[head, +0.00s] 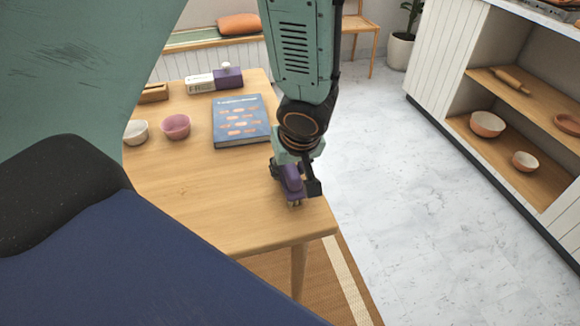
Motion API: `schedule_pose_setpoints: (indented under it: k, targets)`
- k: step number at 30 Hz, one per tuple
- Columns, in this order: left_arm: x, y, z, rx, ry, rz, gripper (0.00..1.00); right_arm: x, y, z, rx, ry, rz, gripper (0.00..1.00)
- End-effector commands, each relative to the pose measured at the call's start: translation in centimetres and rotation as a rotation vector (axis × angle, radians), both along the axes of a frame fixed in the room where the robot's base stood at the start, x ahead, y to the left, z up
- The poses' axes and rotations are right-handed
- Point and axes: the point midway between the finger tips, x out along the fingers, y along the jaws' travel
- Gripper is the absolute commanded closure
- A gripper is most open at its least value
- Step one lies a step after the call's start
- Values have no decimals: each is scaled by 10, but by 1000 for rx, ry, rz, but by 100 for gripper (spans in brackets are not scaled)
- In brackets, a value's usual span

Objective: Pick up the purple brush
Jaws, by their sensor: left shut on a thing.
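The purple brush (292,182) is at the right front corner of the wooden table. My left gripper (297,186) points down there and is shut on it, with dark fingers at its sides. The fingers and the palm above cover part of the brush. I cannot tell whether the brush still touches the tabletop. My right gripper is not in view.
On the wooden table (200,210) are a blue book (240,118), a pink bowl (175,126), a white bowl (136,132) and a purple block (228,78). A shelf with bowls (487,124) stands at the right. The floor between is clear.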

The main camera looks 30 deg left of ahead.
Motion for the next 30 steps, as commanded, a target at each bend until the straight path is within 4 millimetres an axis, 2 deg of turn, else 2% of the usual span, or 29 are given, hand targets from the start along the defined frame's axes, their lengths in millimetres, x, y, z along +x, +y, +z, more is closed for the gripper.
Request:
schedule_pose_setpoints:
  k: [9, 16, 22, 30]
  targets:
    - [1, 0, 57, -1, -4, 2, 93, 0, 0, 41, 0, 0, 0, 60]
    - [1, 0, 89, 0, -4, 0, 93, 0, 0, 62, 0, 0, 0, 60]
    - [1, 0, 102, 0, -1, 0, 93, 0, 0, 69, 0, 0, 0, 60]
    - [1, 0, 103, 0, -2, 1, 93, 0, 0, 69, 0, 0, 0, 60]
